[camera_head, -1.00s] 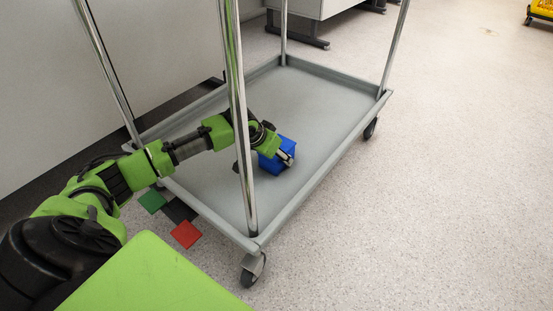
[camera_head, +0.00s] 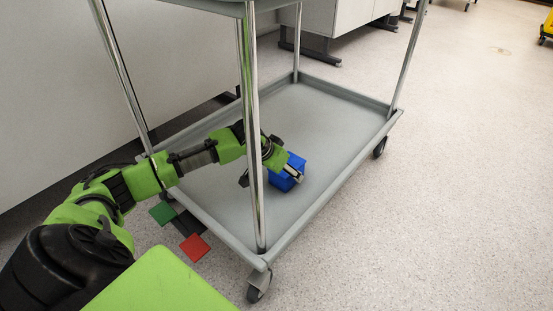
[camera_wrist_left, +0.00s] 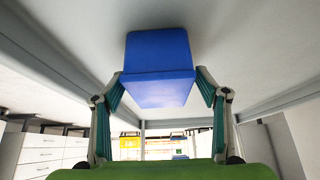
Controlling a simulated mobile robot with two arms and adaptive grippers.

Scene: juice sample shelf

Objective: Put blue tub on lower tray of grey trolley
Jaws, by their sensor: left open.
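The blue tub (camera_head: 286,182) rests on the lower tray (camera_head: 335,106) of the grey trolley, near the tray's middle and behind the front post. In the left wrist view the tub (camera_wrist_left: 160,58) stands between the two fingers against the grey tray surface, which fills the top of the picture. My left gripper (camera_head: 291,174) reaches in over the tray's left side. It is open around the tub, with a finger on each side; whether the fingertips touch it, I cannot tell. The gripper hides part of the tub in the head view. My right gripper is not in view.
A chrome post (camera_head: 252,150) stands just in front of my left forearm. The upper tray edge (camera_head: 205,8) hangs above. Green (camera_head: 162,213) and red (camera_head: 194,247) squares lie on the floor beside the trolley. A white cabinet stands behind.

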